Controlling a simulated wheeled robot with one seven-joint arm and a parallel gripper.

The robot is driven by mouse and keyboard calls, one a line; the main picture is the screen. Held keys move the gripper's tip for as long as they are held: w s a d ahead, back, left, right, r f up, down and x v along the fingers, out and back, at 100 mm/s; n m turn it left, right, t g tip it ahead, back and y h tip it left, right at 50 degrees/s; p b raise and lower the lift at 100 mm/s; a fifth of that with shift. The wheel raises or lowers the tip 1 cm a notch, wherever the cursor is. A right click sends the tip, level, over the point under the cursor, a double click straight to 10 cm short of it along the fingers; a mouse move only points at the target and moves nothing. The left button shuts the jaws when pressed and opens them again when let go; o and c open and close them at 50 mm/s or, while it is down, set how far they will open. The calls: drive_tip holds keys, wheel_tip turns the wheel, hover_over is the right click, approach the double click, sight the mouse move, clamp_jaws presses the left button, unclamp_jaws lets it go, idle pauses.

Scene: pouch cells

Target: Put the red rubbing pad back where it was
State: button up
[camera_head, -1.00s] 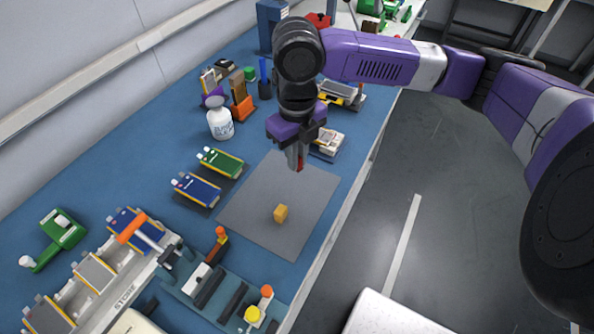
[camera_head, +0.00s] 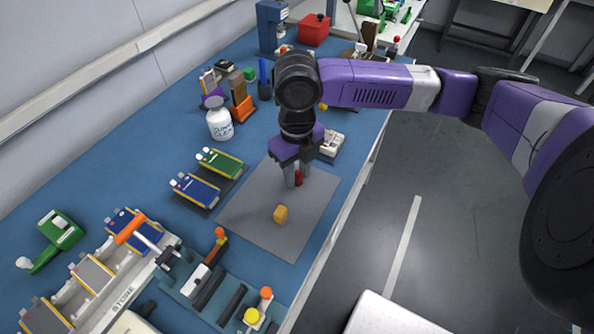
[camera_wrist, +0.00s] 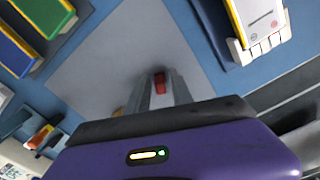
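The red rubbing pad (camera_head: 299,179) is between the fingers of my gripper (camera_head: 294,180), at the far part of the grey mat (camera_head: 262,234). In the wrist view the red pad (camera_wrist: 160,83) shows between the two fingertips (camera_wrist: 158,88), which are closed on it. My gripper points down close over the mat; I cannot tell whether the pad touches it. A small yellow-orange block (camera_head: 281,214) sits on the mat, nearer than my gripper, and is mostly hidden by a finger in the wrist view.
A green cell (camera_head: 220,163) and a blue cell (camera_head: 195,190) lie left of the mat. A white bottle (camera_head: 219,122) stands behind them. A white-topped stack (camera_head: 330,143) lies beyond the mat. A clamp fixture (camera_head: 208,285) sits in front. The mat's near part is mostly clear.

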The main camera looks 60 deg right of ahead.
sight(297, 172)
drive_tip(key=shift+r, duration=0.1)
wheel_tip(297, 172, up, 12)
drive_tip(key=shift+r+p, duration=0.1)
drive_tip(key=shift+p, duration=0.5)
idle(0.7)
